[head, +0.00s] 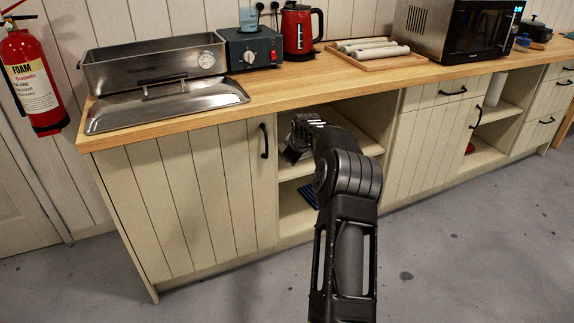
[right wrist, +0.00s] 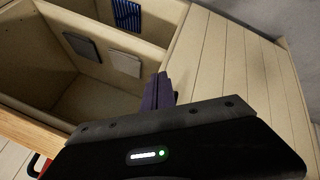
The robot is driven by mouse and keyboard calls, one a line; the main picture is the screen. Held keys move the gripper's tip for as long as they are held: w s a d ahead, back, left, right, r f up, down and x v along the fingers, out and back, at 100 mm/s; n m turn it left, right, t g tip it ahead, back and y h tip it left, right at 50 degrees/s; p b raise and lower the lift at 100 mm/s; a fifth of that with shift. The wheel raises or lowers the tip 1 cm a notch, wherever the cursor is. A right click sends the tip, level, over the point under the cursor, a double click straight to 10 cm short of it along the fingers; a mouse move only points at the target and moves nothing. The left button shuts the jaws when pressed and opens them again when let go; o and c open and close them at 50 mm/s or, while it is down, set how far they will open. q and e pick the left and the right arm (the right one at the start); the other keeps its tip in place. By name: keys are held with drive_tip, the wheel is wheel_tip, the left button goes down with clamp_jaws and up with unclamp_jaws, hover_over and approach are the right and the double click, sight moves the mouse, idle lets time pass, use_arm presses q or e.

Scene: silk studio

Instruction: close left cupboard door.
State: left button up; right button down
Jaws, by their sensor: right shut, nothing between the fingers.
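The left cupboard door (head: 205,190) is a cream, plank-fronted panel under the left end of the worktop, with a black handle (head: 264,141) near its right edge. It looks flush or nearly flush with the cupboard front; I cannot tell whether a small gap is left. In the right wrist view the door (right wrist: 240,75) fills the right side. My right gripper (head: 293,152) is just right of the door's handle edge, in front of the open shelves. Its fingers (right wrist: 158,92) are shut and empty, close to the door's edge; contact is unclear. My left gripper is out of view.
Open shelves (head: 290,172) lie right of the door, with a blue item (head: 309,195) low inside. The wooden worktop (head: 270,88) carries a steel pan (head: 150,68), its lid, a red kettle (head: 298,32) and a microwave. The floor in front is clear.

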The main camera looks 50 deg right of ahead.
drive_tip(key=shift+s+d+r, duration=0.1)
drive_tip(key=shift+s+r, duration=0.45)
drive_tip(key=shift+r, duration=0.2)
drive_tip(key=shift+s+d+r, duration=0.1)
drive_tip(key=shift+s+r, duration=0.4)
drive_tip(key=shift+r, duration=0.2)
